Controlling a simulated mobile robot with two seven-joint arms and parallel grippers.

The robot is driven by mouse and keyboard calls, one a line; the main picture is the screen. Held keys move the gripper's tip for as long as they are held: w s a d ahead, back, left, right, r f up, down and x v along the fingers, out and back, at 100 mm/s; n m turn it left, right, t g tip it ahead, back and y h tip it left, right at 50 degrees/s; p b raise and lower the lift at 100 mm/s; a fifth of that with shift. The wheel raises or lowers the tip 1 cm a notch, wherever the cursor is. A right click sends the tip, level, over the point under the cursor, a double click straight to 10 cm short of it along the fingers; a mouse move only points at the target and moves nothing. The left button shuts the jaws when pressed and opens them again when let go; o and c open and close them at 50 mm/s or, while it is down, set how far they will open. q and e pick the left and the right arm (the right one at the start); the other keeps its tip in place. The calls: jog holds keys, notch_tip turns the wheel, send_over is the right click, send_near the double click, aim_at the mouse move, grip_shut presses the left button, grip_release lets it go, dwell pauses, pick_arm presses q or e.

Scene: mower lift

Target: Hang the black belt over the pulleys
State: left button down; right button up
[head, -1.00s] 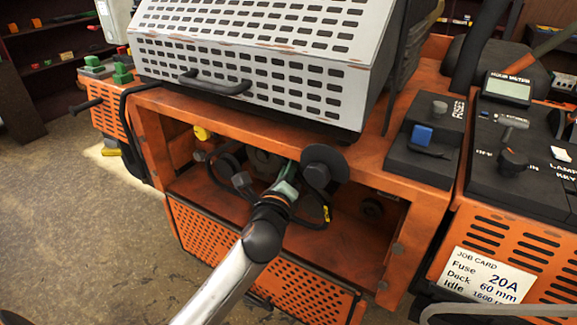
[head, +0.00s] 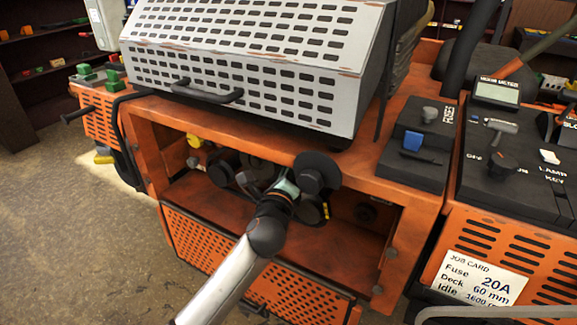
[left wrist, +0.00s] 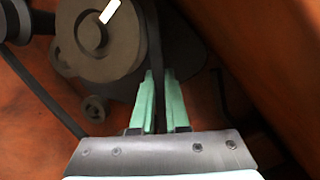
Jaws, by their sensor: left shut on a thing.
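My left gripper (head: 284,184), with pale green fingers, reaches into the open orange bay. The left wrist view shows its fingers (left wrist: 159,100) closed on a strip of the black belt (left wrist: 155,42). This strip runs upward beside the right edge of a large dark pulley (left wrist: 98,48) with a white mark. Another black strip (left wrist: 40,92) slants down from a dark wheel (left wrist: 14,22) at the upper left. A small round part (left wrist: 95,108) lies below the large pulley. I cannot tell whether the belt sits in any groove. In the head view a black disc (head: 316,172) partly covers the bay. My right gripper is out of view.
The bay has an orange frame (head: 150,155) and a perforated lower panel (head: 240,260). A grey perforated hood (head: 250,75) with a handle overhangs it. A fuse box (head: 415,150) and control panel stand at right. A slanting orange wall (left wrist: 255,60) is close right of the fingers.

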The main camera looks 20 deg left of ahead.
pick_arm(q)
jog(key=shift+f, duration=0.3)
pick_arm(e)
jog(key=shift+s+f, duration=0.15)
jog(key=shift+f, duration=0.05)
pick_arm(q)
jog(key=shift+f, duration=0.2)
dwell(0.3)
jog(key=c, duration=0.8)
grip_release()
jog(key=shift+c, duration=0.2)
jog(key=v, duration=1.2)
jog(key=shift+s, duration=0.25)
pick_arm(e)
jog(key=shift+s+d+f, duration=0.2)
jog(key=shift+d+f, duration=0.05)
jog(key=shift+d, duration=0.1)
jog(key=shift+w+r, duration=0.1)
